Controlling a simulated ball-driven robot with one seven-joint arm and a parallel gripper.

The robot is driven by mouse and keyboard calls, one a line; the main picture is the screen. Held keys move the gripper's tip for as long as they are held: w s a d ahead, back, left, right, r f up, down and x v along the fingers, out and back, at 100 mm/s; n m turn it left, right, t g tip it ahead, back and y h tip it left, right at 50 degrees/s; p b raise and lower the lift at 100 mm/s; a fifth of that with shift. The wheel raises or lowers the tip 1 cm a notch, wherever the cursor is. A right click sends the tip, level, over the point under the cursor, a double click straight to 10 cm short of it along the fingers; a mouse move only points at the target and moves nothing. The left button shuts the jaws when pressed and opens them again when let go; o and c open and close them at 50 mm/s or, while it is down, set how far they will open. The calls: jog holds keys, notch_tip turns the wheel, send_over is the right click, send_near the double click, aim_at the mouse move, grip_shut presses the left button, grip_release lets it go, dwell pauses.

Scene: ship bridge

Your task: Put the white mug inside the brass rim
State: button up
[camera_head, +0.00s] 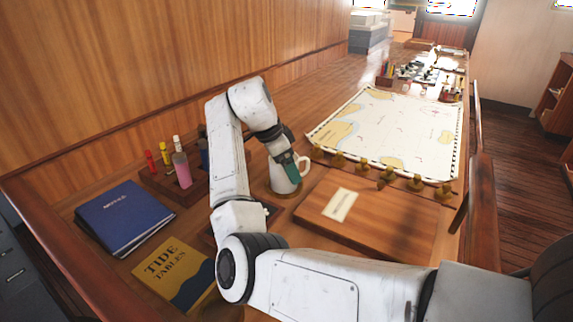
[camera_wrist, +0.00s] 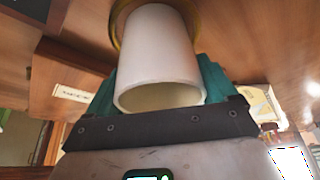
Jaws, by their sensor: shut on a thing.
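The white mug (camera_head: 284,179) stands upright at the middle of the desk in the head view, its handle to the right. My gripper (camera_head: 288,167) is shut on it, with a teal finger against its side. In the wrist view the mug (camera_wrist: 160,55) fills the space between my teal fingers (camera_wrist: 160,88), its open mouth towards the camera. The brass rim (camera_wrist: 115,28) shows behind the far end of the mug, around its base. The mug hides much of the rim, so I cannot tell whether its base touches the surface inside.
A wooden box or board (camera_head: 383,222) lies right of the mug, with several brass pieces (camera_head: 386,176) behind it. A chart (camera_head: 400,130) lies beyond. A marker holder (camera_head: 172,184), blue binder (camera_head: 125,217) and tide tables book (camera_head: 174,273) are left.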

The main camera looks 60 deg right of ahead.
jog(key=o, duration=1.1)
jog(key=shift+c, duration=0.2)
jog(key=v, duration=1)
jog(key=shift+w+a+r, duration=0.1)
jog(key=shift+a+r, duration=0.05)
jog(key=shift+r, duration=0.2)
jog(key=shift+r+p, duration=0.1)
jog(key=shift+p, duration=0.25)
